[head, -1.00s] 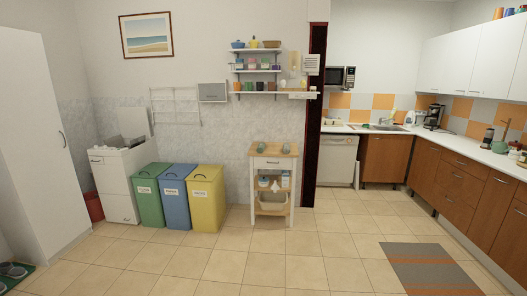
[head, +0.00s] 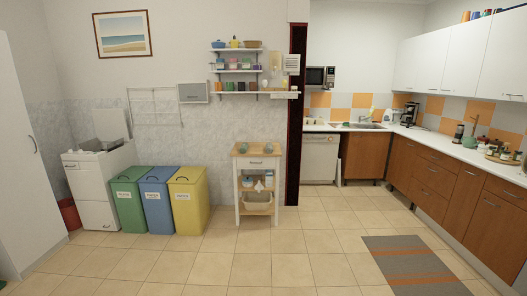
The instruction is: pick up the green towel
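I cannot make out a green towel for certain in the head view. A small green item (head: 469,142) lies on the right-hand counter, too small to identify. Two small greenish round items (head: 243,148) stand on top of the wooden cart (head: 258,163), and they look like cups or pots rather than cloth. Neither of my grippers is in view.
Green (head: 128,200), blue (head: 157,203) and yellow (head: 188,203) bins stand along the wall, beside a white washing machine (head: 95,190). A tall white cabinet (head: 22,160) is at the left. A striped rug (head: 415,265) lies at the right. The middle floor is clear.

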